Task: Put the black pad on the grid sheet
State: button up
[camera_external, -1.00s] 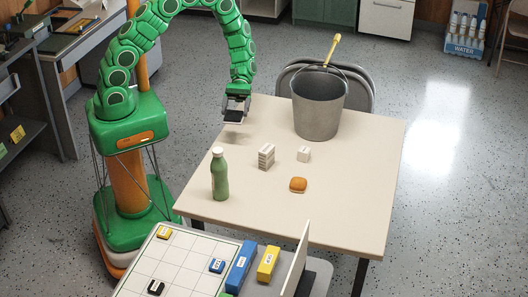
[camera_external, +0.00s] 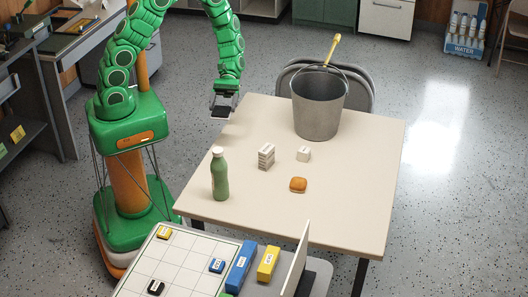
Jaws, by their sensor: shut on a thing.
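My gripper (camera_external: 222,106) hangs from the curved green arm at the far left corner of the beige table, higher than its top. It is shut on a small flat dark piece, which looks like the black pad (camera_external: 220,113); the fingers partly hide it. The white grid sheet (camera_external: 180,262) lies at the bottom left, on a surface in front of the table, well apart from my gripper. On it are a yellow block (camera_external: 164,232), a blue block (camera_external: 217,265) and a black block (camera_external: 156,287) with a white mark.
On the beige table (camera_external: 335,217) stand a green bottle (camera_external: 220,175), white blocks (camera_external: 266,157), a small white block (camera_external: 303,154), a bun (camera_external: 298,185) and a tall grey bucket (camera_external: 319,106). Longer blue (camera_external: 240,267) and yellow (camera_external: 267,264) blocks and an upright panel (camera_external: 296,262) flank the sheet's right.

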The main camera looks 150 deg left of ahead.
jog(key=w+d+r, duration=0.1)
jog(key=w+r, duration=0.1)
jog(key=w, duration=0.8)
jog(key=w+d+r, duration=0.1)
jog(key=w+r, duration=0.1)
jog(key=w, duration=0.9)
jog(key=w+d+r+n+y, duration=0.15)
jog(key=w+d, duration=0.25)
jog(key=w, duration=0.4)
jog(key=w+d+r, duration=0.2)
jog(key=w+d, duration=0.2)
jog(key=w, duration=0.4)
jog(key=n+t, duration=0.1)
send_over(188, 259)
notch_tip(188, 259, down, 11)
jog(key=shift+t+y, duration=0.3)
jog(key=shift+y, duration=0.05)
jog(key=shift+f, duration=4.85)
